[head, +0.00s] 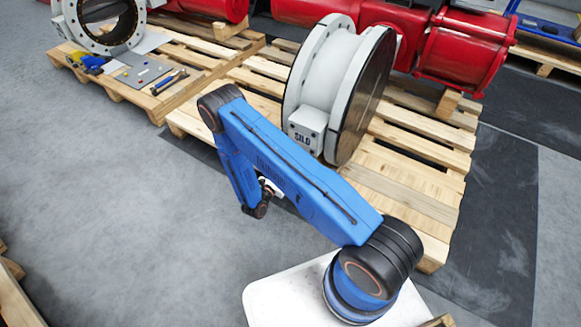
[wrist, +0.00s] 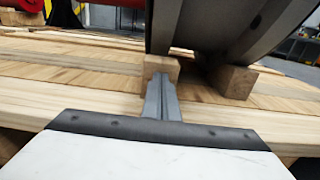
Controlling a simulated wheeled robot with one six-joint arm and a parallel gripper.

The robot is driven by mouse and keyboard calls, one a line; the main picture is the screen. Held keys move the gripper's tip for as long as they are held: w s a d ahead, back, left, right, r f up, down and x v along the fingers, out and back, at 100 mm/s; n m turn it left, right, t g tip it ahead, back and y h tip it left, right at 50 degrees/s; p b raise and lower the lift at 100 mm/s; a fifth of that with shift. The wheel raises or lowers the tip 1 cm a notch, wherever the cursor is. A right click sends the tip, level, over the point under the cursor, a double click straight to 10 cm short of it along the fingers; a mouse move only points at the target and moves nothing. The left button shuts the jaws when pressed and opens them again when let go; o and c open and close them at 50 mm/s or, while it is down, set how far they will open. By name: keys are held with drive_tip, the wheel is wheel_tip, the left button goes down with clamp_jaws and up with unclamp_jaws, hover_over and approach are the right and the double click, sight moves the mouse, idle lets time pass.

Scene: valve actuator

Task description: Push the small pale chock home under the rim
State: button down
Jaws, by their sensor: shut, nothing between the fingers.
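The small pale wooden chock (wrist: 160,64) sits on the pallet planks in the wrist view, under the near edge of the valve's rim. My gripper (wrist: 161,80) is shut and empty, its fingers together and pointing straight at the chock's near face. The fingertips overlap the chock's lower part in the picture; I cannot tell whether they touch. The large round valve (head: 335,90) stands upright on the pallet in the head view, and its rim (wrist: 225,28) fills the top of the wrist view. In the head view my blue arm hides the fingertips and the chock.
A second wooden block (wrist: 234,80) lies under the rim to the right. The pallet (head: 405,190) has gaps between its planks. A neighbouring pallet at left holds a tool board (head: 143,74) and another ring-shaped valve part (head: 95,40). Red actuator cylinders (head: 455,50) are behind. Grey floor is clear at left.

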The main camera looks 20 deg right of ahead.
drive_tip(key=shift+x, duration=2.2)
drive_tip(key=v, duration=1)
idle(1.0)
idle(0.5)
